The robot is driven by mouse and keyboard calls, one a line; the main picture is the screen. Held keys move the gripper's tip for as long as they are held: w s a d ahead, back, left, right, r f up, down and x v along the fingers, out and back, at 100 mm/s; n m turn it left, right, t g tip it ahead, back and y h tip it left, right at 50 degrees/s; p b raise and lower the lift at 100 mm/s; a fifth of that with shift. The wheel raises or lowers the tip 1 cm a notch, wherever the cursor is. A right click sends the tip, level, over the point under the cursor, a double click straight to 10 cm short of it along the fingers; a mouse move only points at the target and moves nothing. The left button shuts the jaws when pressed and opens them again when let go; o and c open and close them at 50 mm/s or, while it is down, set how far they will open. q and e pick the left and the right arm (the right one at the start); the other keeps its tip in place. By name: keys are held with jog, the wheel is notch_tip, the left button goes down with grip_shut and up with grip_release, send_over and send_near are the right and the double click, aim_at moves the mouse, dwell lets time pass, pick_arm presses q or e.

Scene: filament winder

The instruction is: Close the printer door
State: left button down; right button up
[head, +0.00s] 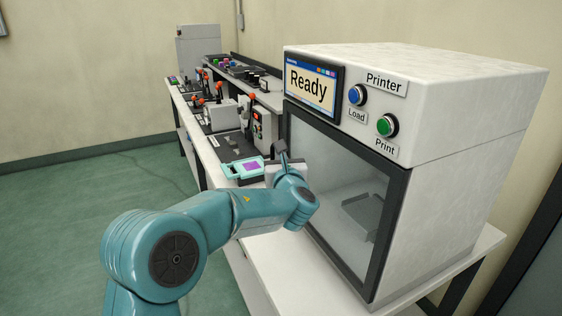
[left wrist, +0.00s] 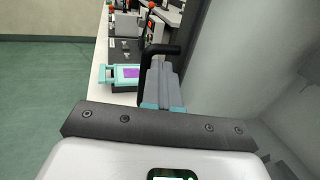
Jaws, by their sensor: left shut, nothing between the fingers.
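The white printer (head: 470,110) stands at the right, with a dark-framed glass door (head: 398,225) on its front. The door looks flush or nearly flush with the front; I cannot tell whether it is fully shut. In the left wrist view, a black door handle (left wrist: 144,72) shows beside the dark frame (left wrist: 194,40). My left gripper (head: 284,161) is shut and empty at the door's left side. Its fingers (left wrist: 162,84) lie close to the handle, seemingly between its bar and the door; I cannot tell whether they touch. My right gripper is out of view.
A grey plate (head: 362,214) shows behind the glass. The screen (head: 311,83) reads "Ready"; Load (head: 357,95) and Print (head: 387,125) buttons sit beside it. Green floor (head: 70,220) is clear at left.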

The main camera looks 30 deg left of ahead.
pick_arm(q)
jog(key=shift+w+d+h, duration=0.2)
jog(key=shift+w+h, duration=0.1)
jog(key=shift+w, duration=0.2)
jog(key=shift+d+r, duration=0.1)
jog(key=b+v, duration=0.2)
jog(key=v, duration=1.4)
jog(key=shift+s+f, duration=0.2)
jog(key=shift+f, duration=0.2)
